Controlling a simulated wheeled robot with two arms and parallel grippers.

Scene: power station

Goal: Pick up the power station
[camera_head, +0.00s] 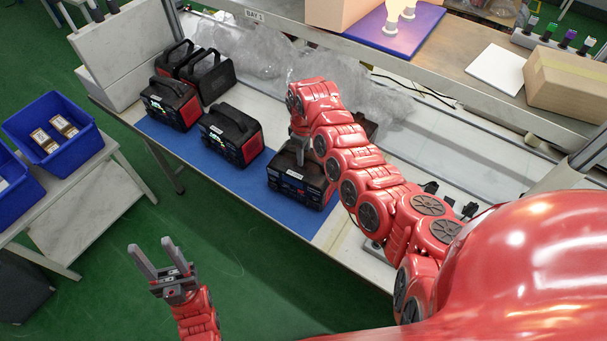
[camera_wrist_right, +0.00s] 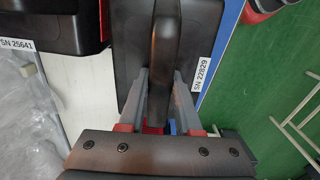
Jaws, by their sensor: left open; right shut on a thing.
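A black and red power station (camera_head: 300,185) stands on the blue mat at the front edge of the bench. My right gripper (camera_head: 300,155) is above it with its fingers pointing down. In the right wrist view the two grey fingers of my right gripper (camera_wrist_right: 158,90) lie on either side of the handle (camera_wrist_right: 165,40) and are shut on it. The label "SN 22829" (camera_wrist_right: 201,74) shows on the top of this power station. It appears to rest on the mat. My left gripper (camera_head: 153,258) is open and empty over the green floor, away from the bench.
Several more power stations, such as this one (camera_head: 231,134), stand to the left on the blue mat (camera_head: 237,183). Clear plastic wrap (camera_head: 265,58) lies behind them. Blue bins (camera_head: 79,148) sit on a side table at the left. A cardboard box (camera_head: 566,82) is on the upper shelf.

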